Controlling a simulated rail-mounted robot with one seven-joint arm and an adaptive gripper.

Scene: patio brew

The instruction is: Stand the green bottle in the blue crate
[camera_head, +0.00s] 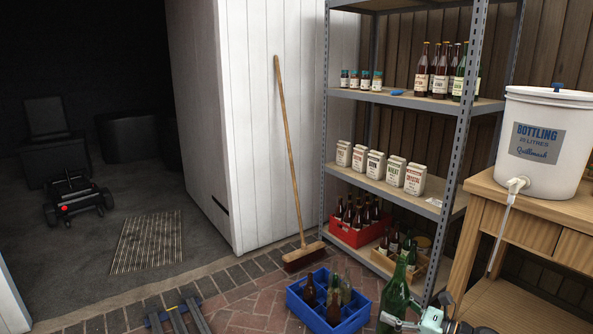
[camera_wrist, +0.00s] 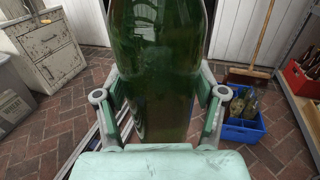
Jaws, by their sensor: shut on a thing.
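The green bottle (camera_head: 394,300) is large and upright, at the lower right of the head view. It fills the middle of the wrist view (camera_wrist: 155,70), and its neck is cut off at the top there. My gripper (camera_wrist: 160,112) is shut on the bottle, one finger on each side. In the head view my gripper (camera_head: 408,322) shows at the bottom edge. The blue crate (camera_head: 352,324) stands on the brick floor, left of the bottle. It holds several brown and greenish bottles. In the wrist view the crate (camera_wrist: 242,134) is beyond the right finger, apart from the bottle.
A metal shelf (camera_head: 395,97) stands behind, with a red crate (camera_head: 356,236) and a wooden crate (camera_head: 411,272) of bottles low down. A broom (camera_head: 290,150) leans on the white wall. A wooden table (camera_head: 530,229) with a white bucket (camera_head: 546,140) stands at right.

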